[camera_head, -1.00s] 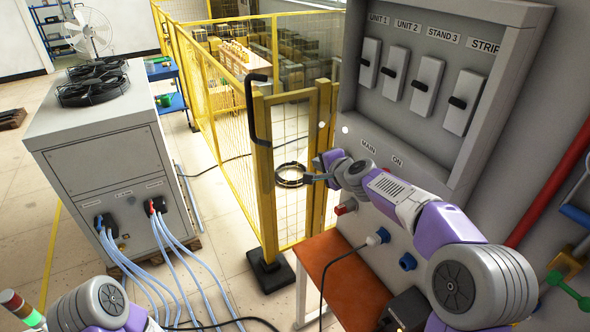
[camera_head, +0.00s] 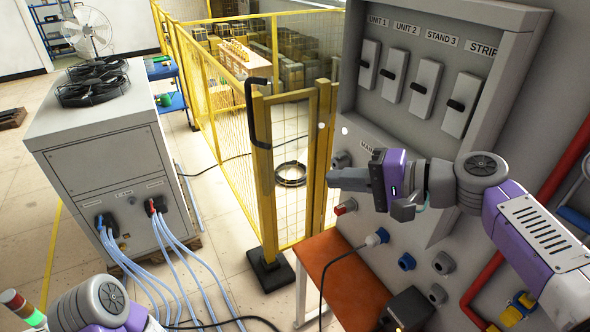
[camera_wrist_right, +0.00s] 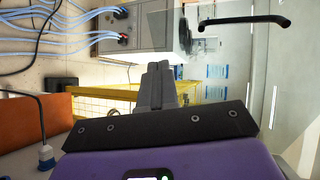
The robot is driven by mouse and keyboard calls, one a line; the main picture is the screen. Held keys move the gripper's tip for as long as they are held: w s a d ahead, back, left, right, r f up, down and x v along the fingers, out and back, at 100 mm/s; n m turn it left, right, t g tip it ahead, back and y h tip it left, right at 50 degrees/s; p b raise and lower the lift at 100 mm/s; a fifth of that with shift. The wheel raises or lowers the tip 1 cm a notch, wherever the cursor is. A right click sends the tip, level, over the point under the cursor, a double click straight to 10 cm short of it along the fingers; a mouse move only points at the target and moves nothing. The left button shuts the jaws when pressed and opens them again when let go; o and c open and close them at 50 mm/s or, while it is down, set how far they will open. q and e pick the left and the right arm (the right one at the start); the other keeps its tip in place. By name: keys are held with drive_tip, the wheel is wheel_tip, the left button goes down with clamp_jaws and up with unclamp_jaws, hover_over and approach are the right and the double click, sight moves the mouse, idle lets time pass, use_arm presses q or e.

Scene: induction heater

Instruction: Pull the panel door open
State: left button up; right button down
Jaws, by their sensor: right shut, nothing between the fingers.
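The grey electrical panel (camera_head: 392,125) stands at the right in the head view, its recessed front with several switches exposed. A black bar handle (camera_head: 258,115) shows to its left, in front of the yellow gate posts. The handle also shows at the top right of the right wrist view (camera_wrist_right: 245,20). I cannot clearly see the door surface it belongs to. My right gripper (camera_head: 335,180) is shut and empty, pointing left, in front of the panel's lower part and apart from the handle. Its fingers show in the wrist view (camera_wrist_right: 158,75). My left gripper is out of view.
A yellow mesh fence (camera_head: 215,110) stands behind the handle. A grey cooling unit (camera_head: 100,150) with blue hoses is at the left. An orange-brown table (camera_head: 345,280) is below the right gripper. Red piping (camera_head: 560,165) runs at the right. Open floor lies between unit and fence.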

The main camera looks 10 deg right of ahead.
sight(279, 171)
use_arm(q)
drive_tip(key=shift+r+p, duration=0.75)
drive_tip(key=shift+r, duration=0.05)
use_arm(e)
drive_tip(key=x, duration=0.6)
drive_tip(key=r+x, duration=0.1)
drive_tip(key=x, duration=0.2)
drive_tip(key=shift+w+a, duration=0.2)
drive_tip(key=shift+a, duration=0.05)
